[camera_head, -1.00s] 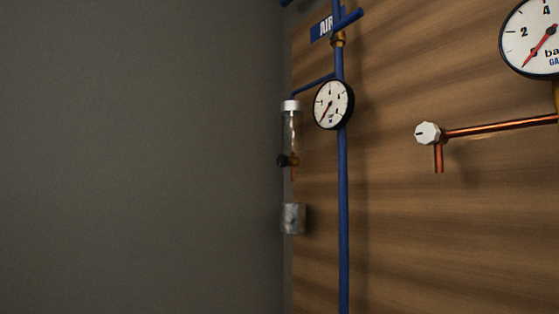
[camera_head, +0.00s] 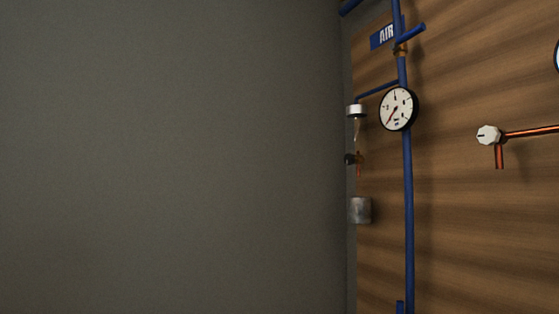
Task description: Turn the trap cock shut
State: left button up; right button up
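The trap is a clear, hard-to-see bowl under a pale cap (camera_head: 356,111), hanging from a blue side pipe near the left edge of the wooden panel. Below the bowl is a small black cock knob (camera_head: 350,159) on a short copper outlet. The knob is too small to tell how it is turned. A grey metal cup (camera_head: 361,210) is below the outlet, apart from it. Neither of my grippers is in view.
A blue pipe (camera_head: 408,220) runs down the panel (camera_head: 460,230) with a round gauge (camera_head: 398,109) and an AIR sign (camera_head: 383,37). A white knob (camera_head: 488,135) on copper pipe is at the right. A bare grey wall (camera_head: 170,160) fills the left.

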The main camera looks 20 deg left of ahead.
aim_at(349, 159)
jog(key=u, duration=0.75)
jog(key=k, duration=1)
jog(key=i, duration=0.65)
jog(key=z, duration=0.75)
jog(key=i, duration=0.85)
jog(key=u, duration=0.95)
jog(key=i, duration=0.5)
jog(key=u, duration=0.55)
